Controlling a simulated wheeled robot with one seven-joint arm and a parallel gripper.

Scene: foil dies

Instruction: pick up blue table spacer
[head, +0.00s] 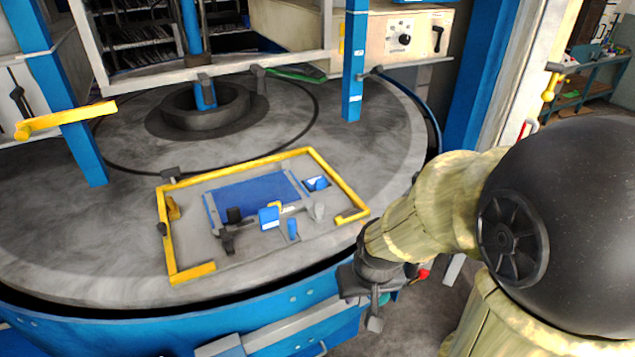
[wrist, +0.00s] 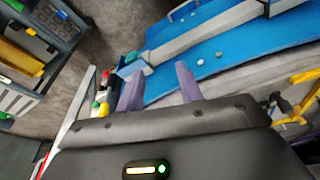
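Several small blue pieces sit inside a yellow-edged area on the round grey table. One is a blue block (head: 269,217), one a short blue cylinder (head: 292,228), and one a blue and white piece (head: 316,184) at the back right. I cannot tell for certain which is the blue table spacer. My gripper (head: 366,306) hangs beyond the table's front right edge, to the right of and apart from these pieces. In the wrist view my gripper (wrist: 160,85) has its two fingers apart with nothing between them.
The yellow rail (head: 190,272) borders the work area. A blue plate (head: 255,194), dark clamps (head: 228,243) and grey blocks stand close around the pieces. A blue post (head: 354,60) rises behind. Bare round table (head: 90,235) lies to the left.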

